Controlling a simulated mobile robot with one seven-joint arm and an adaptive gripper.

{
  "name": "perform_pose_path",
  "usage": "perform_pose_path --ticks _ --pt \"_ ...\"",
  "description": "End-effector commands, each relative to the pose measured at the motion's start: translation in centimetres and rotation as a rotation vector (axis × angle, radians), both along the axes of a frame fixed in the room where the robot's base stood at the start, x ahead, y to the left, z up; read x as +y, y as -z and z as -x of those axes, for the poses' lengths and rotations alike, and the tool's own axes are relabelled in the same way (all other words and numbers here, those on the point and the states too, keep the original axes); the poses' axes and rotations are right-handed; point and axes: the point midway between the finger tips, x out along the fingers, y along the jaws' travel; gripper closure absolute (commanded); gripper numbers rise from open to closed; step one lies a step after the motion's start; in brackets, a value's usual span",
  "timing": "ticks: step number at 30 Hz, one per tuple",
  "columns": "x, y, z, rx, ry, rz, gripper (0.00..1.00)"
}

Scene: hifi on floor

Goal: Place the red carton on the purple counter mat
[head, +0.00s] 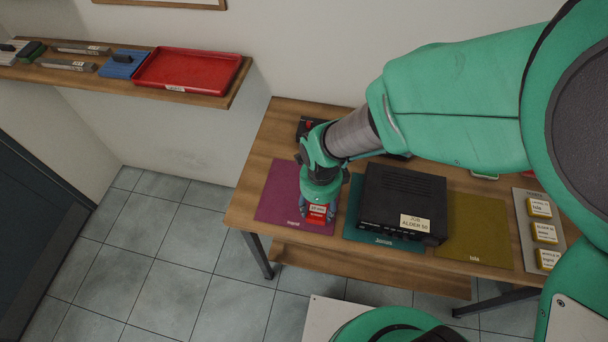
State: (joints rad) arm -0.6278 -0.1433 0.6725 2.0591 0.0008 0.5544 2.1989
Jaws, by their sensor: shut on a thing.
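My gripper (318,214) points down at the left part of the wooden table and is shut on the red carton (317,216). The carton is small, with a white label on its face. It shows between the fingertips, over the front right part of the purple counter mat (275,192). I cannot tell whether the carton touches the mat or hangs just above it. My gripper and wrist hide the mat's right back part.
A black hi-fi box (402,196) with a paper label stands right of my gripper, on a teal mat (357,232). A yellow mat (475,226) and a grey tray (524,232) with several yellow-edged blocks lie further right. A wall shelf (215,98) holds a red tray (187,69).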

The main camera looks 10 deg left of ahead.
Motion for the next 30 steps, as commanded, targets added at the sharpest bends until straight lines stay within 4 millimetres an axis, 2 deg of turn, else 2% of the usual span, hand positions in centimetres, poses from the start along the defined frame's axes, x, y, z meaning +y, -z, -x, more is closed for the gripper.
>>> perform_pose_path --ticks 17,23,30 --pt "0.3 0.5 -0.5 0.0 0.0 0.0 0.79" --pt "1.6 0.8 -2.4 -0.001 0.0 0.0 0.79" --pt "3.9 1.2 -5.9 0.0 0.0 0.0 0.79"
